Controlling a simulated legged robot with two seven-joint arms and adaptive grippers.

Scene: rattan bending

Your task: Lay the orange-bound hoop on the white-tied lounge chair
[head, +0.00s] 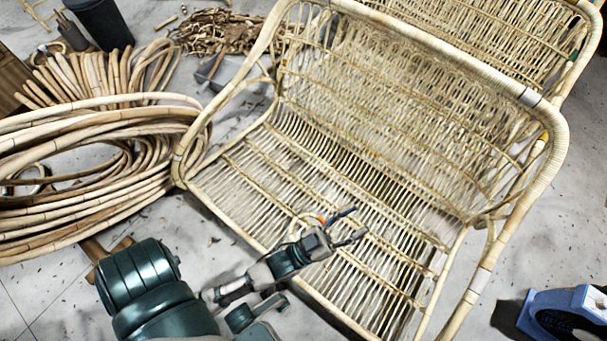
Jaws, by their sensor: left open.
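The large rattan lounge chair (372,136) fills the middle, with pale whitish bindings on its frame at the right. A small thin pale hoop (296,220) with an orange binding shows over the chair's slatted seat, just behind my left gripper. The gripper hides part of the hoop, and I cannot tell whether they touch. My left gripper (357,222) reaches in from the bottom left over the front of the seat. Its two fingers are spread, pointing right, with nothing seen between them. My right gripper is not in view.
A second rattan chair (500,35) with a green tie stands behind. Big rattan coils (90,185) lie at the left, near a dark bin (101,22) and a scrap pile (215,31). A blue-and-white object (568,314) sits at the bottom right.

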